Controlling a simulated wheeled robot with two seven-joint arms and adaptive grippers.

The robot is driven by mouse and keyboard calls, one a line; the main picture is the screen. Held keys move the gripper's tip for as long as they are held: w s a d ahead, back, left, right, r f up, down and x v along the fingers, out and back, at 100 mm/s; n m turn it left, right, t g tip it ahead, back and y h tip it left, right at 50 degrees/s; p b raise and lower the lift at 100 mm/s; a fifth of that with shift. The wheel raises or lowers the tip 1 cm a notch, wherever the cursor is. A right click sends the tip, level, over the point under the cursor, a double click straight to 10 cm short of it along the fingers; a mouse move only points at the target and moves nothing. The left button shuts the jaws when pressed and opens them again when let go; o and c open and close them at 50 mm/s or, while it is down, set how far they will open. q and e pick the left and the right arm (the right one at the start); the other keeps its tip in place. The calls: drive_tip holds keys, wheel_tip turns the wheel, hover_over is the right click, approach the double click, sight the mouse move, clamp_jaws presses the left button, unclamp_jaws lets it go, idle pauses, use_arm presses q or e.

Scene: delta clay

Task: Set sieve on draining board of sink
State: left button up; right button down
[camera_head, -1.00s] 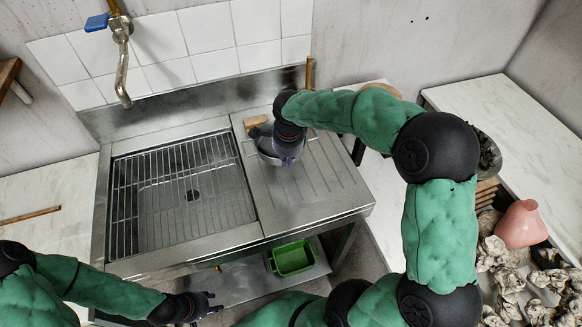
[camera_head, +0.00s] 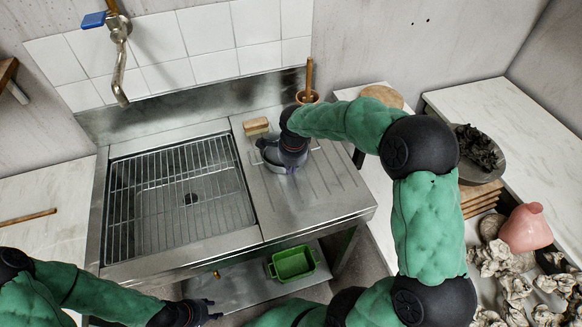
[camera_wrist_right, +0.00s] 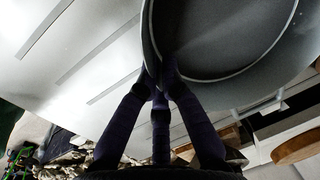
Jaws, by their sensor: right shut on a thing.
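The sieve (camera_head: 271,158) is a grey round bowl shape, mostly hidden behind my right gripper in the head view. It is over the left part of the ribbed draining board (camera_head: 335,185), right of the sink basin. In the right wrist view the sieve (camera_wrist_right: 225,35) fills the upper right. My right gripper (camera_head: 290,163) is shut on its rim, and its fingers (camera_wrist_right: 160,85) meet at the rim. I cannot tell whether the sieve touches the board. My left gripper (camera_head: 210,311) is low at the front, away from the sink; its fingers look spread and empty.
A wooden block (camera_head: 256,126) lies at the back of the draining board. A brown pot with a wooden handle (camera_head: 307,96) stands behind it. The sink basin (camera_head: 190,198) holds a wire rack. A green tub (camera_head: 293,262) sits on the lower shelf. The board's right side is clear.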

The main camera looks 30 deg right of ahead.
drive_tip(key=c, duration=1.4)
unclamp_jaws()
drive_tip(key=shift+f, duration=0.1)
drive_tip(key=shift+r, duration=0.25)
wheel_tip(320, 180, up, 12)
drive_tip(key=s+p, duration=0.1)
drive_tip(key=p, duration=0.2)
drive_tip(key=shift+s+a+f+p, duration=0.15)
drive_tip(key=shift+s+a+p, duration=0.1)
drive_tip(key=shift+s+p, duration=0.15)
